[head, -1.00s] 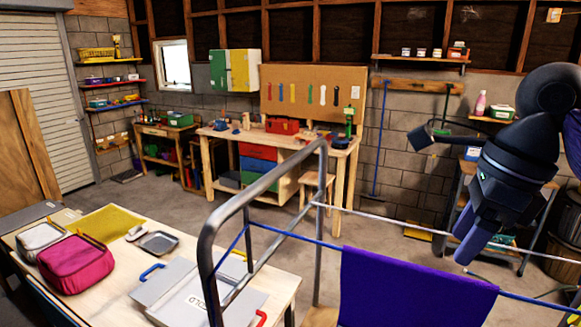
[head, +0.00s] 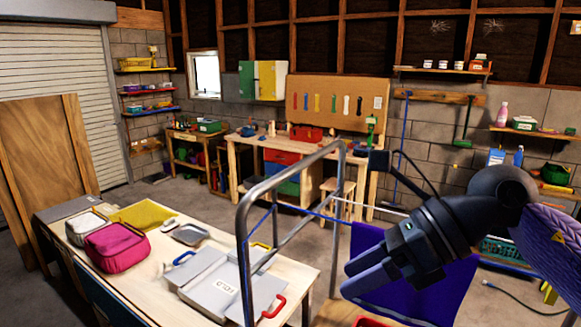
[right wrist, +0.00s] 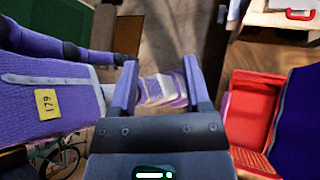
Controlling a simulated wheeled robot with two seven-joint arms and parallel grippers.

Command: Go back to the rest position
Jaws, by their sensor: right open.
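My right gripper (head: 362,279) is in the lower right of the head view, pointing left and down. Its fingers are apart, in front of a purple cloth (head: 445,295) hanging from a line. In the right wrist view the open gripper (right wrist: 160,85) shows both fingers with a gap between them. Something pale and purple shows beyond the gap; I cannot tell that anything is held. The cloth hangs apart from the fingers in that view, at the right edge. My left gripper is in neither view.
A grey metal frame (head: 243,235) stands beside the cloth. A table (head: 150,285) at left bears a pink bag (head: 115,247) and a grey folding board (head: 218,283). A red container (right wrist: 247,110) lies right of my gripper. Open floor (head: 200,205) lies before the workbench.

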